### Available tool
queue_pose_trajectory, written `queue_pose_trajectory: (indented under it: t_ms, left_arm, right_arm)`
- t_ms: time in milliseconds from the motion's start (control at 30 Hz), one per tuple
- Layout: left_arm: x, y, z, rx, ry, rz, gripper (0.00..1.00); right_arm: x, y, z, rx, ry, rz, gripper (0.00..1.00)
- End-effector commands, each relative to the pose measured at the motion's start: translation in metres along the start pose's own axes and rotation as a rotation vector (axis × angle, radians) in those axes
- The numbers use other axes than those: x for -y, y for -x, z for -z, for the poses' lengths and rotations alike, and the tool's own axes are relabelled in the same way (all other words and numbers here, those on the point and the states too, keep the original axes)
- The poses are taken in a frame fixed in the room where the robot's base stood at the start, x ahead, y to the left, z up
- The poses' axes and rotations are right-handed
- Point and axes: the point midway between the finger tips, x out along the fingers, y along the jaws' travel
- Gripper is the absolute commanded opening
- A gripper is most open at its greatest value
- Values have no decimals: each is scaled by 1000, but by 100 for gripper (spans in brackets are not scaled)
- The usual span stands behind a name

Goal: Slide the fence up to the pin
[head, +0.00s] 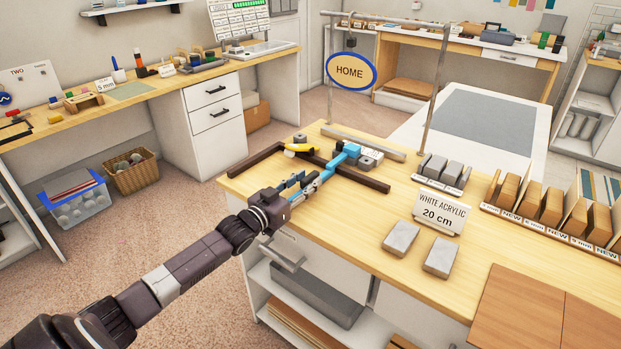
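A bright blue bar with a blocky head (346,154) lies across the near left end of the wooden bench; it may be the fence. Dark brown rails (358,178) lie beside and under it, one running to the left edge. A small grey upright piece (300,138) stands by a yellow item (300,148); I cannot tell whether it is the pin. My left gripper (300,183) is at the bench's near edge, its fingers beside the blue bar's near end. I cannot tell whether they touch or grip it. My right gripper is out of view.
A metal frame with a HOME sign (351,70) rises behind the rails. The bench top (340,228) is bare in front of the rails.

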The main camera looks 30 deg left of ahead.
Motion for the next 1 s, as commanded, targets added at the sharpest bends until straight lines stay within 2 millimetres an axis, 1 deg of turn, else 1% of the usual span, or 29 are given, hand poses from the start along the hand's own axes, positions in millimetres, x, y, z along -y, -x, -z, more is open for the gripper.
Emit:
queue_pose_trajectory:
  t_ms: [33,200,567,867,900,1000]
  left_arm:
    - [0,-6,0,-1,1,1,33]
    - [0,-17,0,-1,0,0,33]
    - [0,-20,0,1,0,0,33]
    - [0,-20,0,1,0,0,1]
    - [0,-20,0,1,0,0,0]
    - [0,-20,0,1,0,0,0]
  right_arm:
    - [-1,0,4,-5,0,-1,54]
    - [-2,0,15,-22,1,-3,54]
    - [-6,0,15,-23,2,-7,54]
    - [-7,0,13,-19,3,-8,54]
    - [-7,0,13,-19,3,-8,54]
    - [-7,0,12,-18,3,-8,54]
